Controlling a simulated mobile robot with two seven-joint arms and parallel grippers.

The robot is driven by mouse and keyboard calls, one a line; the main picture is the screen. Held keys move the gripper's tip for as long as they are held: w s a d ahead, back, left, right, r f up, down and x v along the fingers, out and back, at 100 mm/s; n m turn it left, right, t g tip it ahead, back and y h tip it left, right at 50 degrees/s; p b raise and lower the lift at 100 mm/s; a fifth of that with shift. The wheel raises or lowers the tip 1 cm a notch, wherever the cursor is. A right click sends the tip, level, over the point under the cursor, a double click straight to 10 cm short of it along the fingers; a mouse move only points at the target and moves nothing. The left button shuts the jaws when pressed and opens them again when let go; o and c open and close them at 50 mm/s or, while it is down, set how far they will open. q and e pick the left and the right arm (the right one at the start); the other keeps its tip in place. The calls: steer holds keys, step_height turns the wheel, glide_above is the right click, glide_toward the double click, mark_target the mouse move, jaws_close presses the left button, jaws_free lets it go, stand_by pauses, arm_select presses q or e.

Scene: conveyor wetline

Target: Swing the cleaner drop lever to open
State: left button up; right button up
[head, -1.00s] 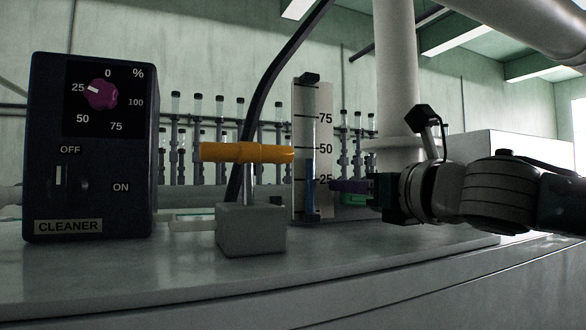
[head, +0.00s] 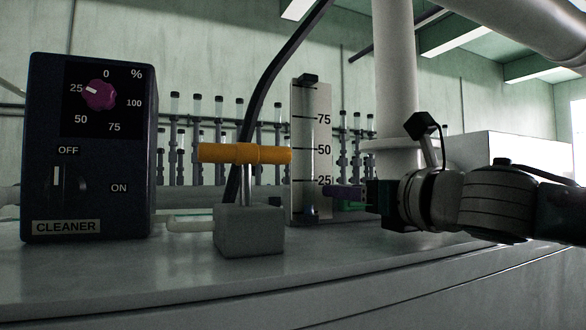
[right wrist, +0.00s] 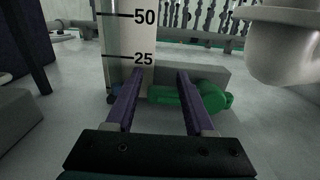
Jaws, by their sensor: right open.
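A green lever (right wrist: 178,95) lies about level at the foot of the white gauge (right wrist: 130,35), its round end to the right, in the right wrist view. In the head view only a bit of green (head: 350,207) shows behind my right gripper (head: 329,192). That gripper's purple fingers are open, one each side of part of the lever as seen from the wrist (right wrist: 157,78); contact cannot be told. The blue cleaner box (head: 90,150) stands at left, its purple dial pointing near 25. My left gripper is out of view.
An orange handle (head: 245,153) sits crosswise on a post over a grey block (head: 250,232), left of the gauge. A thick white pipe (head: 397,90) rises behind my right gripper. Capped tubes (head: 220,125) stand in a row behind. The front counter is clear.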

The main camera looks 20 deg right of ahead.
steer(key=s, duration=0.6)
steer(key=shift+s+d+f+b, duration=0.3)
steer(key=shift+d+b, duration=0.1)
steer(key=shift+s+r, duration=0.1)
steer(key=shift+s, duration=0.1)
